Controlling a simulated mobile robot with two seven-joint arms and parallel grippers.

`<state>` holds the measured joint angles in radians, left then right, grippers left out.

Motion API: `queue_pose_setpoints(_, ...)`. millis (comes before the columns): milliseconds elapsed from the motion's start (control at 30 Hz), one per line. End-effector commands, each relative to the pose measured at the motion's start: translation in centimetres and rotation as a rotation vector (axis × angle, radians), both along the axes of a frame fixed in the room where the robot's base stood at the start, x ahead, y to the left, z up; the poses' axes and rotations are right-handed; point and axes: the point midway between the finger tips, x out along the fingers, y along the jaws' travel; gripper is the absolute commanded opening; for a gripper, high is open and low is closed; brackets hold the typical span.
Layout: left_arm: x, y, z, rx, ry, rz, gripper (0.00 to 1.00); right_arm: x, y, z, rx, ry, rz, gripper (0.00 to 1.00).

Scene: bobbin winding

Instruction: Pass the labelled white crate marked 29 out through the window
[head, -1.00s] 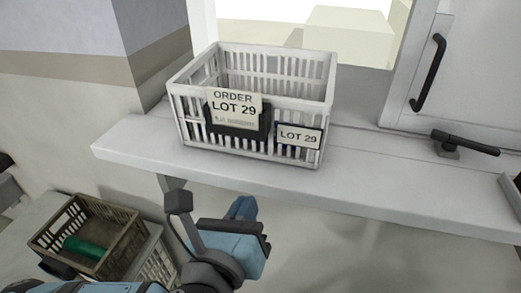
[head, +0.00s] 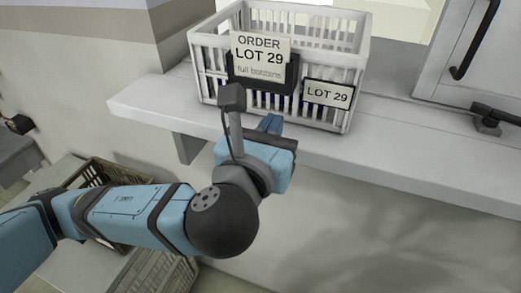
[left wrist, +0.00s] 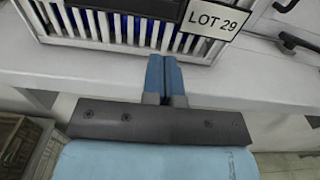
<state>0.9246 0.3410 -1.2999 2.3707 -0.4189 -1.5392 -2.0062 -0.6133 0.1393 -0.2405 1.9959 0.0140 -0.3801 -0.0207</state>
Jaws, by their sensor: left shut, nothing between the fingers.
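The white slatted crate (head: 350,62) stands upright on the window sill. Its front bears an order card reading LOT 29, full bobbins (head: 262,55) and a smaller LOT 29 label (head: 327,94). Blue contents show through the slats. My left gripper (head: 272,123) is in front of the crate, its blue fingers shut and empty, pointing at the lower front. In the left wrist view the fingers (left wrist: 166,75) lie together just below the crate's front (left wrist: 110,27); whether they touch it I cannot tell. The right gripper is not in view.
The pale sill (head: 400,165) runs along the wall. The window opening (head: 395,15) is behind the crate, with a black-handled sash (head: 475,40) at right and a latch (head: 490,120). A brown crate (head: 100,172) sits low at left.

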Motion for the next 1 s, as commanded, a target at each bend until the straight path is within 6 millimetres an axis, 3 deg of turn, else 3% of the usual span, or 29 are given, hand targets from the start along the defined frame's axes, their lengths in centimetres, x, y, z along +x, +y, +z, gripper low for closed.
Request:
queue_pose_setpoints(100,2.4,-0.7,0.2,0.001,0.000,0.003,0.00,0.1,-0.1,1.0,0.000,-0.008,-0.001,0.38)
queue_pose_setpoints(300,5.0,-1.6,0.1,0.001,0.000,0.002,0.00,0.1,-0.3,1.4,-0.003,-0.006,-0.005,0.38)
queue_pose_setpoints(833,6.1,-1.9,0.0,0.000,0.000,0.001,0.00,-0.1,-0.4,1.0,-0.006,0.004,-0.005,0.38)
queue_pose_setpoints(1000,9.0,-1.9,0.2,0.002,-0.001,0.006,0.00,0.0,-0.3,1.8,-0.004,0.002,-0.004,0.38)
